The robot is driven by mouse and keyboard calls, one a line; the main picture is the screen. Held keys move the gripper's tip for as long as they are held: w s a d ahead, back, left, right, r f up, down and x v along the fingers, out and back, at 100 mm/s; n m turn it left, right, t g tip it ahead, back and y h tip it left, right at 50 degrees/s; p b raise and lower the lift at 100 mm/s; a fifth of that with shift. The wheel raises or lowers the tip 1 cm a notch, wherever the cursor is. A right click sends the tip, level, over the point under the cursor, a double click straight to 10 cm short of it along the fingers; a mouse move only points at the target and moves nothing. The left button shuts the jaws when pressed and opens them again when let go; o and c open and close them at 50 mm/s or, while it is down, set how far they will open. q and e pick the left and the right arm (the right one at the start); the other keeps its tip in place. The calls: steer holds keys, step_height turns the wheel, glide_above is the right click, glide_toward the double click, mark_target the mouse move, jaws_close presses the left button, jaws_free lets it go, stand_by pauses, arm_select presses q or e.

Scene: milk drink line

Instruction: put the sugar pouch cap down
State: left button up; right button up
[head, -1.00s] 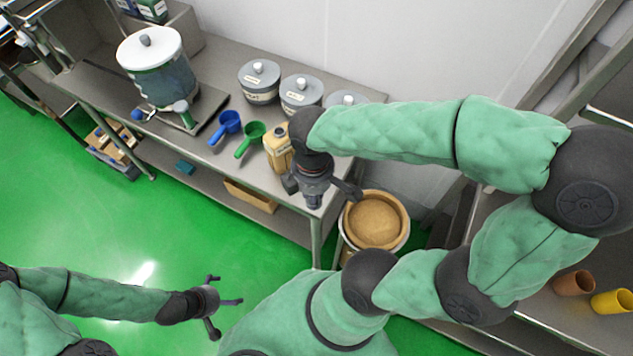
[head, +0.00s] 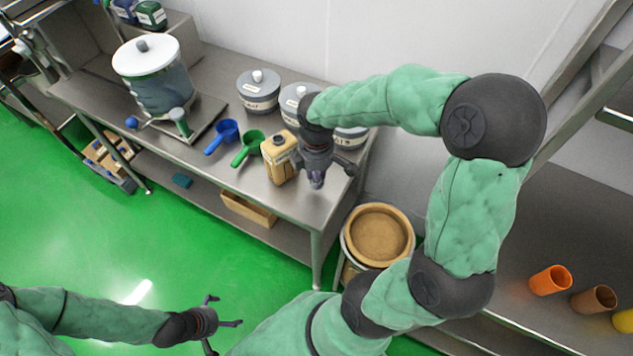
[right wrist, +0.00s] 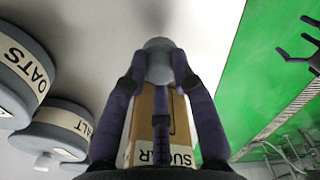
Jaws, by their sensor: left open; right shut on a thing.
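The tan sugar pouch (head: 278,160) stands upright near the bench's front edge. Its label, partly hidden behind my fingers, shows in the right wrist view (right wrist: 165,155). My right gripper (head: 317,182) is just right of the pouch, pointing down over the bench. In the right wrist view my right gripper (right wrist: 160,75) is shut on a round grey cap (right wrist: 158,48) at its fingertips. In the head view the cap is mostly hidden, and whether it touches the bench cannot be told. My left gripper (head: 226,312) is open and empty over the green floor.
Green (head: 247,148) and blue (head: 222,137) scoops lie left of the pouch. Lidded grey jars, including oats (right wrist: 22,65) and salt (right wrist: 55,135), stand behind. A round tan-filled bin (head: 378,234) is right of the bench. Bare steel (head: 300,208) lies along the front corner.

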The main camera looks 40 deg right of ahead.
steer(key=shift+w+d+f, duration=0.15)
steer(key=shift+f, duration=0.2)
step_height(320, 180, down, 3)
steer(key=shift+w+d+f+b, duration=0.1)
steer(key=shift+w+f+b, duration=0.1)
steer(key=shift+b, duration=0.5)
steer(key=shift+r, duration=0.1)
steer(key=shift+s, duration=0.1)
steer(key=o, duration=0.3)
steer(key=shift+f, duration=0.2)
steer(key=o, duration=0.5)
steer(key=shift+r, duration=0.1)
